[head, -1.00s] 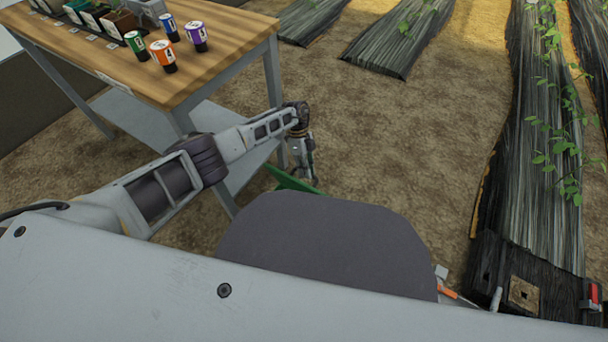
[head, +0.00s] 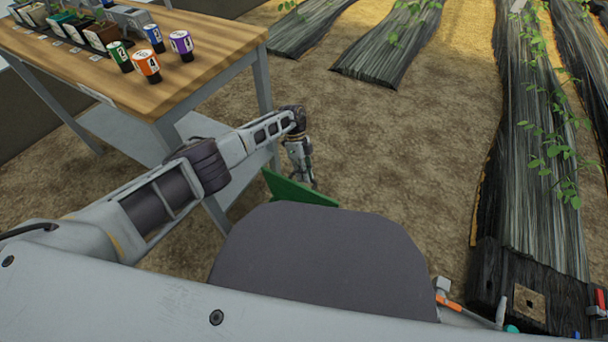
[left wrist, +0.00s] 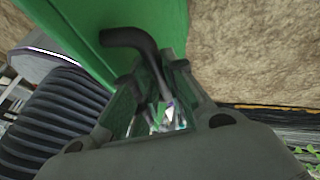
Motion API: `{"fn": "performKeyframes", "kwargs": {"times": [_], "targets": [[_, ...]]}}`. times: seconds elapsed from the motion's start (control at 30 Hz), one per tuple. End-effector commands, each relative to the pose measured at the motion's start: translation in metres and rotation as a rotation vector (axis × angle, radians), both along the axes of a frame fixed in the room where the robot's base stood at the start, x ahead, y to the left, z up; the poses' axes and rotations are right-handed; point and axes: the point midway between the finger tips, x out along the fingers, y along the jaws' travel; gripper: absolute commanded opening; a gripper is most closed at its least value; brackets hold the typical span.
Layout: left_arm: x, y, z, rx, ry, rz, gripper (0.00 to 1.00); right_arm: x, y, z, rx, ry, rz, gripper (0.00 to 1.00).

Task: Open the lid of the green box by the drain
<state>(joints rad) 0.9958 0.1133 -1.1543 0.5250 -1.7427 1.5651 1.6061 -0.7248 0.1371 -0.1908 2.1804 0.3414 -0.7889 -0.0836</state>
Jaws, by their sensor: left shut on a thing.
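The green lid (head: 292,190) shows in the head view as a tilted green panel just past the dark rounded edge of my own body. The rest of the box is hidden behind my body. In the left wrist view the green panel (left wrist: 85,20) fills the upper left, with a dark bent handle (left wrist: 130,37) standing out from it. My left gripper (head: 312,182) is at the lid's far edge. In the left wrist view its fingers (left wrist: 158,85) are closed around the handle. My right gripper is in neither view.
A wooden-topped table (head: 215,45) with numbered cups, including an orange one (head: 146,67), stands at the left, close to my left arm. Black-covered plant rows (head: 530,170) run along the right. Bare soil (head: 400,140) lies open between.

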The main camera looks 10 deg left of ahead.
Motion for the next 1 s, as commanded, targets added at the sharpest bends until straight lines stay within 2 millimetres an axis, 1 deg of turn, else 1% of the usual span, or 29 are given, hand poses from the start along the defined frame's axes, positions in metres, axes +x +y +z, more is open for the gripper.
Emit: {"fn": "performKeyframes", "kwargs": {"times": [0.03, 0.07, 0.1, 0.23, 0.27, 0.73, 0.87, 1.0], "targets": [[-0.004, 0.003, -0.008, 0.009, 0.007, 0.003, 0.00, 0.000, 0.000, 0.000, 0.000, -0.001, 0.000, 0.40], [-0.004, 0.003, -0.008, 0.009, 0.007, 0.003, 0.00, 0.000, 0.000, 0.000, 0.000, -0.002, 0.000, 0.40], [-0.004, 0.003, -0.008, 0.009, 0.007, 0.003, 0.16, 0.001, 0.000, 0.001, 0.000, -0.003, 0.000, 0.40], [-0.003, 0.002, -0.006, 0.006, 0.006, 0.002, 0.33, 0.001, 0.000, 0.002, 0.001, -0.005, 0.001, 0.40], [-0.003, 0.002, -0.005, 0.006, 0.005, 0.002, 0.35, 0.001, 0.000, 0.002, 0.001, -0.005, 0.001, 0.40], [0.001, 0.002, 0.002, 0.001, 0.002, 0.001, 0.35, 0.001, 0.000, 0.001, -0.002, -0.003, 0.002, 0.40], [0.005, 0.004, 0.011, 0.001, 0.002, 0.001, 0.35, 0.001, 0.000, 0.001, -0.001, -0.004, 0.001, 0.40], [0.012, 0.009, 0.025, 0.002, 0.001, 0.002, 0.35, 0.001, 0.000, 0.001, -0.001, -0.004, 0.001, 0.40]]}}
